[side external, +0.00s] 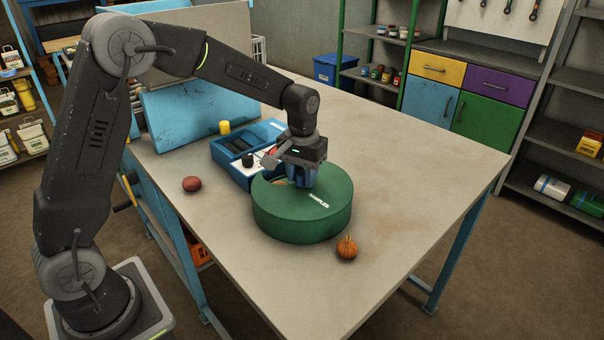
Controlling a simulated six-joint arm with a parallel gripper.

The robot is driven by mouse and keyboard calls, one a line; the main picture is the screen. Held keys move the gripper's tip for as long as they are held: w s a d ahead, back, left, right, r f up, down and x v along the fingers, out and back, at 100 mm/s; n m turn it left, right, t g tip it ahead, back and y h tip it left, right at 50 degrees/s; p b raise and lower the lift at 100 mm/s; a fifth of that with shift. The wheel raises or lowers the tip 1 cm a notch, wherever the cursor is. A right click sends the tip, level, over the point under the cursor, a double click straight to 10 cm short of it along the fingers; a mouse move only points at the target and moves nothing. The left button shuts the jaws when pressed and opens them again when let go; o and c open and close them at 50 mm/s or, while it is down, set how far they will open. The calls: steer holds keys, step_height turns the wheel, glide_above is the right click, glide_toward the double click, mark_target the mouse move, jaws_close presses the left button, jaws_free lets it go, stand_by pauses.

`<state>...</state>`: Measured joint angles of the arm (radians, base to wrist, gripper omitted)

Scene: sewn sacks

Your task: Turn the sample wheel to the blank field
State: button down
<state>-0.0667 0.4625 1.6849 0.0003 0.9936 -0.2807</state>
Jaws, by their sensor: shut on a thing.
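The sample wheel is a thick green drum (302,222) on the table, with white lettering on its top that seems to read "SAMPLES". A notch at its back left edge opens onto something pale and reddish, too small to make out. I cannot tell which field shows there. My gripper (303,183) points straight down over the top of the drum, near its middle. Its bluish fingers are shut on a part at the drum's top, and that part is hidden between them.
A blue case (235,172) with a black knob stands against the drum's back left. A reddish-brown round object (192,184) lies left, a small orange pumpkin (347,247) front right. The table's right side (420,160) is clear.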

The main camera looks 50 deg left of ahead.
steer(key=shift+n, duration=2.9)
steer(key=shift+d+n, duration=0.1)
steer(key=shift+n, duration=2.9)
steer(key=c, duration=0.7)
jaws_free()
steer(key=shift+c, duration=0.2)
step_height(320, 180, up, 14)
